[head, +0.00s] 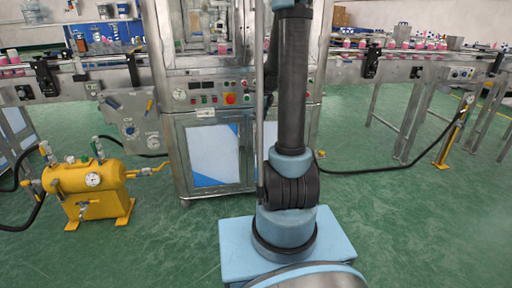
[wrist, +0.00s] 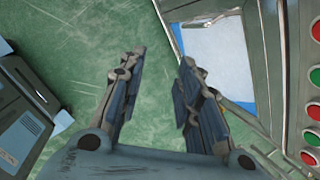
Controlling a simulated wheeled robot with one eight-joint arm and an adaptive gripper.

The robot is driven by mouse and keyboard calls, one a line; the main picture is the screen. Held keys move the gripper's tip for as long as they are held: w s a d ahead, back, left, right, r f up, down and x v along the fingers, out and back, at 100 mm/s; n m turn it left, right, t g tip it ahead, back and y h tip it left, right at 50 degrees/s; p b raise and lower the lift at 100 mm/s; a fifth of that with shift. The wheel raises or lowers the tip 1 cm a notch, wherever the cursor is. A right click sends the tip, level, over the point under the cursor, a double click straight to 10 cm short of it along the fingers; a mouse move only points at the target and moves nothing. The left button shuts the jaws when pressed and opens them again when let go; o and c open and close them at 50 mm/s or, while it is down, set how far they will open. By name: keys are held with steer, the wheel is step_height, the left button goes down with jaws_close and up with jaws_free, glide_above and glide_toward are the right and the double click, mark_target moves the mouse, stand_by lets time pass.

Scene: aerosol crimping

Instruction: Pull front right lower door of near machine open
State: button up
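The near machine (head: 178,118) stands at the centre of the head view, with a control panel above its lower doors. The left lower door (head: 213,158) has a pale blue-and-white panel and looks shut. The front right lower door is mostly hidden behind my arm, so I cannot tell how it stands. In the wrist view, my gripper (wrist: 163,68) is open, its two fingers apart with nothing between them. A metal-framed door panel (wrist: 222,62) shows beyond the right finger; I cannot tell which door it is. My gripper is out of the head view.
A yellow tank (head: 85,188) with gauges stands on the floor at left. Conveyors (head: 415,70) run off both sides of the machine. A yellow post (head: 452,140) with a black hose is at right. Green floor in front is clear.

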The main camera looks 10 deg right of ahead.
steer(key=w+d+f+m, duration=0.3)
steer(key=w+f+m, duration=0.5)
steer(key=w+f, duration=0.25)
steer(key=x, duration=0.5)
steer(key=w+x, duration=0.1)
steer(key=x, duration=1.1)
steer(key=shift+w+a+r, duration=0.15)
steer(key=shift+w+r, duration=0.05)
steer(key=shift+r, duration=0.1)
jaws_close()
